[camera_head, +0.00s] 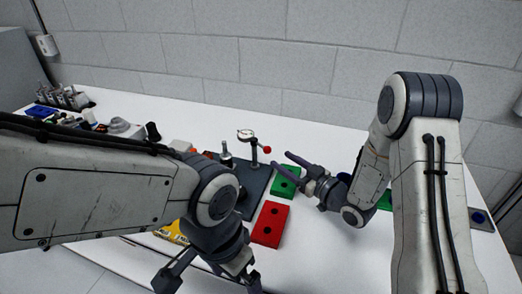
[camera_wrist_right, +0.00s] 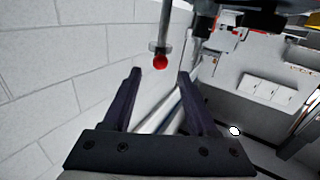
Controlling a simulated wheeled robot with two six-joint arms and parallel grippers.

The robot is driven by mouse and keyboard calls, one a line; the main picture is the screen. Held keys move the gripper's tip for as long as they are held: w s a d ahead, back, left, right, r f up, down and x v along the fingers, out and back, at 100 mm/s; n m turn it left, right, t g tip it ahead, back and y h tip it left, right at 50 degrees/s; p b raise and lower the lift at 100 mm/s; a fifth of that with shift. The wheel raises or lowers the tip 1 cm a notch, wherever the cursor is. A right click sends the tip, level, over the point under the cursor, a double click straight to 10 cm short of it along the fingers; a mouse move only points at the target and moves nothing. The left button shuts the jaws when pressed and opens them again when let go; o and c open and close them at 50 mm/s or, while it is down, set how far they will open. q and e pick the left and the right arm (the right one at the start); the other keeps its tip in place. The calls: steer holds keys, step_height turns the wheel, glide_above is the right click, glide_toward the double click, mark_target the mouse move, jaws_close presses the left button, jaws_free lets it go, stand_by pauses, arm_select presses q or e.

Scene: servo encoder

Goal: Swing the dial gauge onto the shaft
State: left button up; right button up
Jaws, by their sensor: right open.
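The dial gauge (camera_head: 245,134) has a pale round face and sits at the top of an upright post on a dark base plate (camera_head: 258,188). A red knob (camera_head: 267,149) sticks out to the right of the post; it also shows in the right wrist view (camera_wrist_right: 160,62), just beyond the fingertips.
A red block (camera_head: 270,223) and a green block (camera_head: 286,182) lie right of the base plate. Small parts and a blue box (camera_head: 41,112) crowd the table's far left. The white table (camera_head: 330,145) is clear behind my right gripper. A block wall stands behind.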

mark_target(261, 146)
steer(key=p+x, duration=0.2)
steer(key=x, duration=0.8)
steer(key=shift+a+p, duration=0.15)
steer(key=shift+p, duration=0.15)
jaws_close()
stand_by(1.0)
